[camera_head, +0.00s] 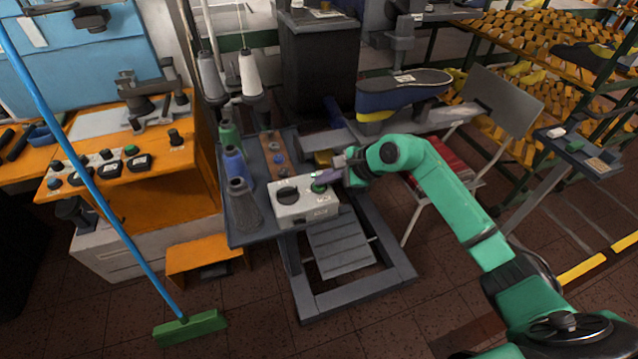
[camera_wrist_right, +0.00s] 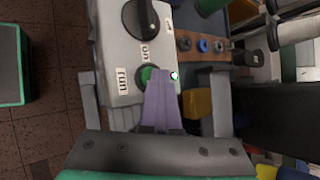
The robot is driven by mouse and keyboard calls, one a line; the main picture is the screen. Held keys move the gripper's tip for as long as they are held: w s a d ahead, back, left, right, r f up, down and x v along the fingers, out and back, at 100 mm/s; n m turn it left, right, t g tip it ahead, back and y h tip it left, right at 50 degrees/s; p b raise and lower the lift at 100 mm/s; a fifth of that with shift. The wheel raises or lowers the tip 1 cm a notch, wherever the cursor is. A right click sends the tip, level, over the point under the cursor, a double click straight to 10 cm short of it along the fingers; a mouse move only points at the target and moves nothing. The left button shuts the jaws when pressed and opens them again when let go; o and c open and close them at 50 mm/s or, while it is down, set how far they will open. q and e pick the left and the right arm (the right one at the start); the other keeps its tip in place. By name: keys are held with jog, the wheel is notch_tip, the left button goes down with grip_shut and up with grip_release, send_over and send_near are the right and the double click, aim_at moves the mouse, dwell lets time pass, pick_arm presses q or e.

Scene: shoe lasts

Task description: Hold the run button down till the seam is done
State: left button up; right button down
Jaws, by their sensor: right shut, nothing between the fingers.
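The light grey control box (camera_head: 292,212) stands on the blue-grey machine table. It has a black rotary knob (camera_head: 287,195) and a green run button (camera_head: 318,188). In the right wrist view the green button (camera_wrist_right: 146,74) sits beside a "run" label, with the black knob (camera_wrist_right: 140,18) above it. My right gripper (camera_head: 324,176) is shut and empty, its purple fingertips right at the green button. In the wrist view the fingertips (camera_wrist_right: 160,88) cover part of the button. I cannot tell whether they press it. My left gripper is not in view.
Thread cones (camera_head: 240,203) stand left of the box. A brown strip with small knobs (camera_head: 275,155) lies behind it. A blue and yellow shoe piece (camera_head: 400,92) rests on the machine behind my right gripper. A blue-handled broom (camera_head: 190,327) leans at the left.

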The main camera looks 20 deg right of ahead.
aim_at(324, 187)
dwell(0.8)
jog(key=shift+r+p, duration=0.4)
jog(key=shift+r, duration=0.65)
jog(key=shift+r+p, duration=1.25)
jog(key=shift+r, duration=1.15)
